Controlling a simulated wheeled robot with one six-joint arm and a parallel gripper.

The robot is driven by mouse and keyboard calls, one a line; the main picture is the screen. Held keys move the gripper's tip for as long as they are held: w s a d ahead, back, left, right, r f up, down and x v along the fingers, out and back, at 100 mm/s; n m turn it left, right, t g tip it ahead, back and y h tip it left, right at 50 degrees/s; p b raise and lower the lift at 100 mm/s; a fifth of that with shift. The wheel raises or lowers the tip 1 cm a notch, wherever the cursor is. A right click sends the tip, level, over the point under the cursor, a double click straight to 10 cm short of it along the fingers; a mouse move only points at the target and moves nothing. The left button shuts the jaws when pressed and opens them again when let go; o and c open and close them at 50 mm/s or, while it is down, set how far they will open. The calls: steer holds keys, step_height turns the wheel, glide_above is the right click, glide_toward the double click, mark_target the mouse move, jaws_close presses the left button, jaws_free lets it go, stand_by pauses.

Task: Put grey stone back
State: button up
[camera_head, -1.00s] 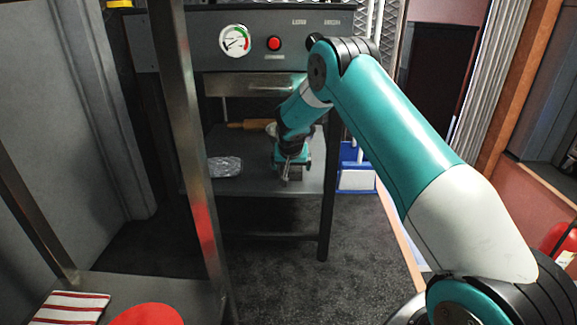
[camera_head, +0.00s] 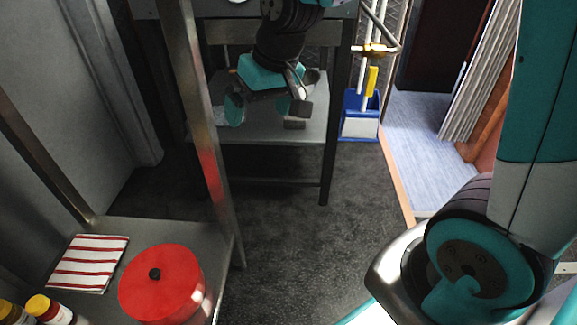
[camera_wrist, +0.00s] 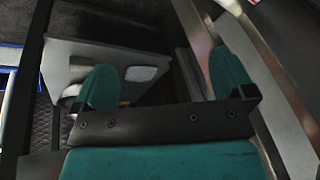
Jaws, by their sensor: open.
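My gripper (camera_head: 268,106) is open, in front of the grey lower shelf (camera_head: 250,130) of the metal stand. It covers part of that shelf in the head view. A small grey block (camera_head: 294,123), which may be the grey stone, shows on the shelf just below the right finger; its upper part is hidden. In the wrist view the open fingers (camera_wrist: 163,80) have nothing between them. I cannot make out the stone there.
A near metal rack holds a red lidded pot (camera_head: 160,285), striped cloth (camera_head: 88,262) and bottles (camera_head: 45,308). Floor between is clear.

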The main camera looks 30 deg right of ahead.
steer(key=s+a+r+n+g+y, duration=0.1)
steer(key=s+a+n, duration=0.2)
steer(key=s, duration=0.6)
steer(key=s+a+r+n+g, duration=0.1)
steer(key=s+a+n+g, duration=0.1)
steer(key=s, duration=0.8)
steer(key=shift+s+a+r+n+y, duration=0.25)
steer(key=shift+a+r+n+y, duration=0.15)
steer(key=shift+a+n, duration=0.1)
